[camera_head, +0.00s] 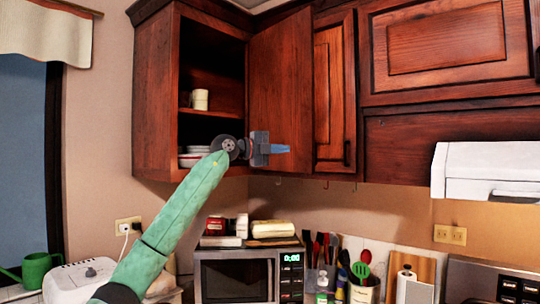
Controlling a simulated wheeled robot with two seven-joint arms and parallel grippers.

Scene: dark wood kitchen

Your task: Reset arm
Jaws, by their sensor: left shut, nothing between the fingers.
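My left gripper (280,149) is raised at the end of my green-sleeved arm, in front of the upper cabinet. It points right, and its fingers are shut with nothing between them. It overlaps the lower part of the open cabinet door (280,85) in the picture; I cannot tell whether it touches the door. The open cabinet (212,75) shows a cream mug (200,99) on its shelf and stacked dishes (193,158) below, partly behind my gripper's wrist. My right gripper is not in view.
A microwave (235,278) stands on the counter below, with items on top. A white range hood (485,172) juts out at right.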

